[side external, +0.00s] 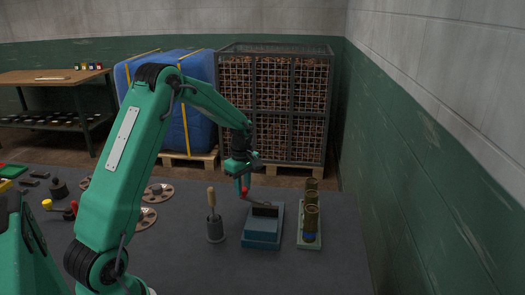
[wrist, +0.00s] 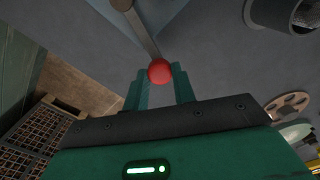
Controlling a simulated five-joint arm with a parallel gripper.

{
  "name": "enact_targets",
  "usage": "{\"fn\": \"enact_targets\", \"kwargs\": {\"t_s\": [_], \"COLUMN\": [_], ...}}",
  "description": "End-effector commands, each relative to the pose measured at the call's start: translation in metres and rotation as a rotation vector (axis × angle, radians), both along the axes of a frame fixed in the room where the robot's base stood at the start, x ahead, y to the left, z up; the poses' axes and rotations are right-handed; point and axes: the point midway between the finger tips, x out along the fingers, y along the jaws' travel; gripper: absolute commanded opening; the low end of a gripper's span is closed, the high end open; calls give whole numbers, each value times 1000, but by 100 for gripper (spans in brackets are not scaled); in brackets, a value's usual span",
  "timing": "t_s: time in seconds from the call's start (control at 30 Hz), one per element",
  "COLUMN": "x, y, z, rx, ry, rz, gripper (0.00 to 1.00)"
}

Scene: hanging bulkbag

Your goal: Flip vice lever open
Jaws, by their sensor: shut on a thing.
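The vice (side external: 263,225) is a blue-grey block with a dark top part, on the dark table in the side external view. Its lever (side external: 257,202) is a grey bar ending in a red ball knob (side external: 244,191). In the wrist view the lever bar (wrist: 142,30) runs up and left from the red knob (wrist: 159,71). My gripper (side external: 243,185) is above the left side of the vice, pointing down. In the wrist view its two green fingers (wrist: 159,80) close on either side of the red knob. Most of the vice is out of the wrist view.
A tray (side external: 309,243) with several brass-coloured cylinders stands right of the vice. A grey pot with a wooden-handled tool (side external: 215,228) stands close on its left. Round discs with holes (side external: 147,218) lie farther left. The table's front right is clear. A green wall (side external: 430,190) rises at right.

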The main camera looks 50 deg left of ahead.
Motion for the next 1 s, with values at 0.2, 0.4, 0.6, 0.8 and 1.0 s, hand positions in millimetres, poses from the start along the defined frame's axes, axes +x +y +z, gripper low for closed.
{"fn": "enact_targets", "kwargs": {"t_s": [0.2,0.4,0.6,0.8,1.0], "x": [-12,-18,-21,-21,-22], "y": [-8,-13,-15,-16,-16], "z": [2,2,2,2,2], "rx": [1,1,1,1,0], "ry": [-3,-4,-4,-3,-1], "rz": [169,267,311,318,317], "gripper": [0,0,0,0,28]}}
